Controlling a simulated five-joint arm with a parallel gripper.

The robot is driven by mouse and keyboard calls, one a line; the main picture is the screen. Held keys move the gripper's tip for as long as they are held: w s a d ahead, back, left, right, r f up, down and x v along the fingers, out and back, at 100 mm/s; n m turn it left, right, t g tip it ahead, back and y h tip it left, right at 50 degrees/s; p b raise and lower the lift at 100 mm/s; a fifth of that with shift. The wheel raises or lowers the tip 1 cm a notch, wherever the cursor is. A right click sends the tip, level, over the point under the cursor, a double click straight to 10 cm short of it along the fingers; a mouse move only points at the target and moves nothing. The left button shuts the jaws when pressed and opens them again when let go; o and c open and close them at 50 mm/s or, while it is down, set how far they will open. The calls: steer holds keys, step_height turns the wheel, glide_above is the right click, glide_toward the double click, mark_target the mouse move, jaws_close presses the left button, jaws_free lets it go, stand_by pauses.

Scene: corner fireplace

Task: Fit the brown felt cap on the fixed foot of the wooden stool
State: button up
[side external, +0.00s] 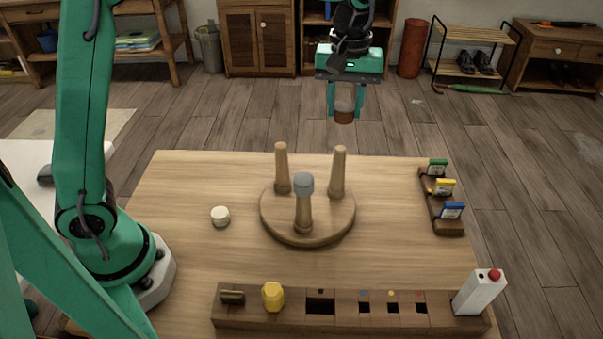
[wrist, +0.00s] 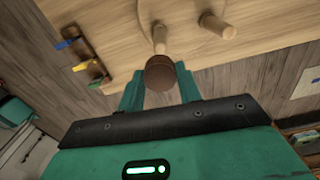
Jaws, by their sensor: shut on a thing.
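The wooden stool (side external: 290,222) lies upside down on the table, its round seat below and three legs pointing up. The near leg carries a grey cap (side external: 303,182); the back left leg (side external: 282,165) and back right leg (side external: 338,170) have bare tops. My gripper (side external: 345,105) is shut on the brown felt cap (side external: 344,114), in the air behind and above the back right leg, apart from it. In the wrist view the brown cap (wrist: 160,73) sits between my fingertips, and stool legs (wrist: 218,25) show beyond it. I cannot tell which foot is the fixed one.
A cream round piece (side external: 220,216) lies on the table left of the stool. A rack with green, yellow and blue cards (side external: 445,200) stands at the right. A slotted wooden tray (side external: 340,322) with a yellow piece (side external: 272,296) and a white red-topped block (side external: 480,292) lines the front.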

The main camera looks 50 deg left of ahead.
mark_target(340, 148)
steer(key=shift+f, duration=3.1)
steer(key=shift+f, duration=1.45)
stand_by(0.4)
steer(key=o, duration=1)
steer(key=shift+c, duration=0.2)
steer(key=shift+r, duration=3.9)
